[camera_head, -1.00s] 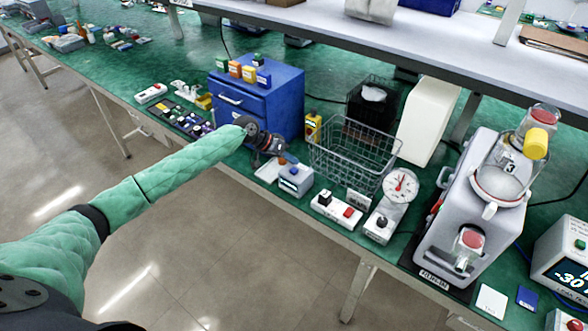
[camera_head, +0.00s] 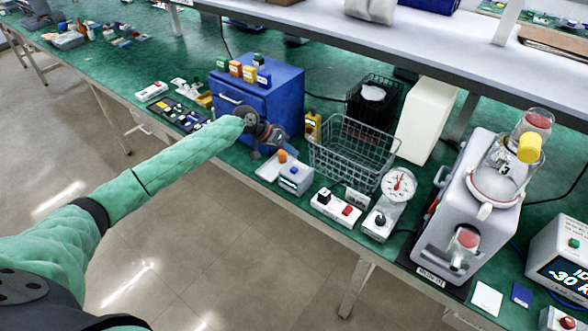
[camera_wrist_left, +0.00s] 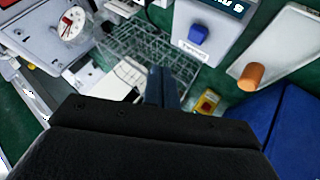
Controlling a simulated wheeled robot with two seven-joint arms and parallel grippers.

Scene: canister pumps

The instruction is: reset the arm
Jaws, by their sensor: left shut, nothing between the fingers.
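My left arm in its green quilted sleeve (camera_head: 160,167) reaches in from the left over the bench's front edge. My left gripper (camera_head: 279,141) is shut and empty, in front of the blue drawer cabinet. It is above the white plate with the orange knob (camera_head: 282,156) and the grey box with a blue button (camera_head: 295,178). In the left wrist view the shut fingers (camera_wrist_left: 161,86) show dark in the middle, with the orange knob (camera_wrist_left: 251,76) to their right, apart from them. My right gripper is not in view.
The blue cabinet (camera_head: 285,113) stands close behind the gripper. A wire basket (camera_head: 350,155), a dial gauge (camera_head: 399,185) and a grey pump machine (camera_head: 462,205) stand to the right. A shelf (camera_head: 400,40) overhangs the back. The floor in front of the bench is clear.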

